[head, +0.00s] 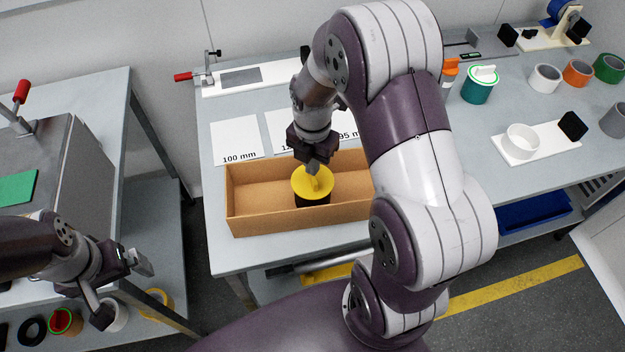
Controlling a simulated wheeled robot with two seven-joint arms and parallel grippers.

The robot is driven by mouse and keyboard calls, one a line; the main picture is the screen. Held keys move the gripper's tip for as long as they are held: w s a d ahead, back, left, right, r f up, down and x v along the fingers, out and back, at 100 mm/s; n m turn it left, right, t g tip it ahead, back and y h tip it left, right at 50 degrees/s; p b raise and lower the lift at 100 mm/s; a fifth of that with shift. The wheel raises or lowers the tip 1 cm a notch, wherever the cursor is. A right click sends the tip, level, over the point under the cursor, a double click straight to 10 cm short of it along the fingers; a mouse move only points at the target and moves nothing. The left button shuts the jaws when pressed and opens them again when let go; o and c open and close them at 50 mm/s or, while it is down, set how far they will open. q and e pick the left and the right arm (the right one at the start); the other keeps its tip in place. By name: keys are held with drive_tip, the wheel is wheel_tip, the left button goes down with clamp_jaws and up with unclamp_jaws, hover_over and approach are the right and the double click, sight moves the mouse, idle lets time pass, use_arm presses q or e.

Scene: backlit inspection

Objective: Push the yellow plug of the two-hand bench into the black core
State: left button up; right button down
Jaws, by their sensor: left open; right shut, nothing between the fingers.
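The yellow plug (306,190) is a round disc with a raised grip on top. It sits on the black core (312,202), which stands upright in an open cardboard box (260,218). How deep the plug sits in the core cannot be told. My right gripper (314,170) is shut and points down at the plug's raised grip, with its tips at or just above it; contact cannot be told. The plug and arm hide part of the core and box. My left gripper (128,286) is open and empty, low at the left, away from the box.
Labelled white cards (236,139) lie behind the box. A white fixture with a red handle (183,76) stands at the back. A teal roll (479,88) and several other rolls stand at the right. A grey bench (60,115) is at the left, across a gap.

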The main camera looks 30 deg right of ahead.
drive_tip(key=shift+f, duration=0.3)
idle(0.4)
idle(0.3)
wheel_tip(320, 180, up, 4)
drive_tip(key=p, duration=0.4)
drive_tip(key=shift+r, duration=0.15)
drive_tip(key=shift+r, duration=0.1)
wheel_tip(320, 180, up, 12)
